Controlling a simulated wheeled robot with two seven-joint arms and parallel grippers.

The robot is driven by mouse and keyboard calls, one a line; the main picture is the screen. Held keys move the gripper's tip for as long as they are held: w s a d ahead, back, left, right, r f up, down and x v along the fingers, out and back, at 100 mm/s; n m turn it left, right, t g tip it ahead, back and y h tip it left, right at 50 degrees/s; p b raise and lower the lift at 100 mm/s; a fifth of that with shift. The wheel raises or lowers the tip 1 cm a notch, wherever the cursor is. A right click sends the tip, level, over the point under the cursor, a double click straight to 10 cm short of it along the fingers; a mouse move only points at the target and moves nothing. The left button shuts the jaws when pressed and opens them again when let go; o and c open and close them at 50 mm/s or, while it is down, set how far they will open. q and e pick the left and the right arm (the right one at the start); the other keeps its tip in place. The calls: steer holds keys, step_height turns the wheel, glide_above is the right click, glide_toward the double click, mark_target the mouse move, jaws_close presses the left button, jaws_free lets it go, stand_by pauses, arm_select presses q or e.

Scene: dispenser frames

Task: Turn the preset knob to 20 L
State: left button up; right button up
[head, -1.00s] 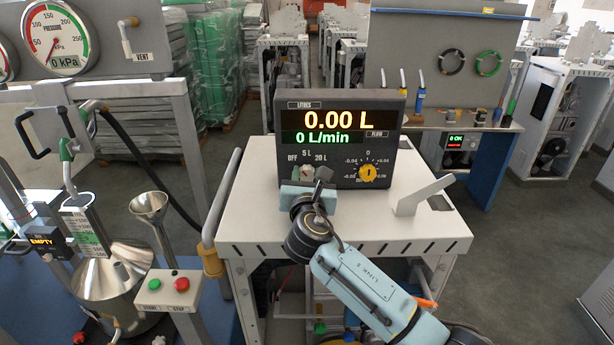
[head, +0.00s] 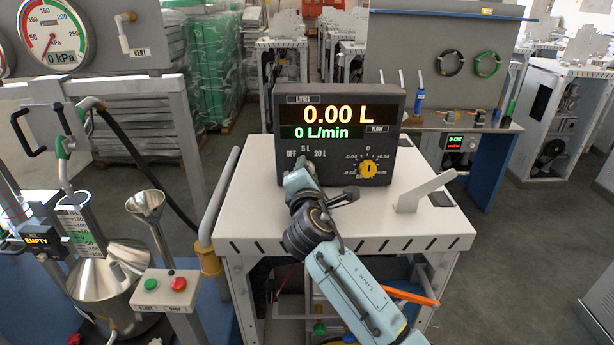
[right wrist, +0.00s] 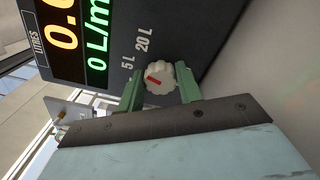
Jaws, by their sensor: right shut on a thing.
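The preset knob (right wrist: 160,77) is a pale ribbed dial with a red mark, on the dark meter panel (head: 285,120). In the right wrist view the panel shows turned, with labels 5 L and 20 L beside the knob. The red mark lies on the knob's left side in that view, roughly toward 5 L; the exact setting is hard to tell. My right gripper (right wrist: 161,86) is shut on the knob, one green finger on each side. In the head view my right gripper (head: 302,168) hides the knob. My left gripper is not in view.
The display reads 0.00 L and 0 L/min. A yellow dial (head: 368,169) sits on the panel right of my gripper. A pale angled bracket (head: 425,191) stands on the white table (head: 405,228). A start/stop box (head: 165,289) is at the lower left.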

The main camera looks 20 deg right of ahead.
steer(key=m+b, duration=0.1)
steer(key=m, duration=0.2)
steer(key=m+b, duration=0.1)
steer(key=m, duration=0.1)
steer(key=shift+f+m, duration=0.2)
steer(key=shift+m, duration=0.2)
stand_by(0.4)
steer(key=o, duration=1)
steer(key=shift+r, duration=0.1)
steer(key=shift+s, duration=0.1)
steer(key=b+v, duration=0.1)
steer(key=v, duration=1.2)
steer(key=shift+s+b, duration=0.15)
steer(key=shift+b, duration=0.15)
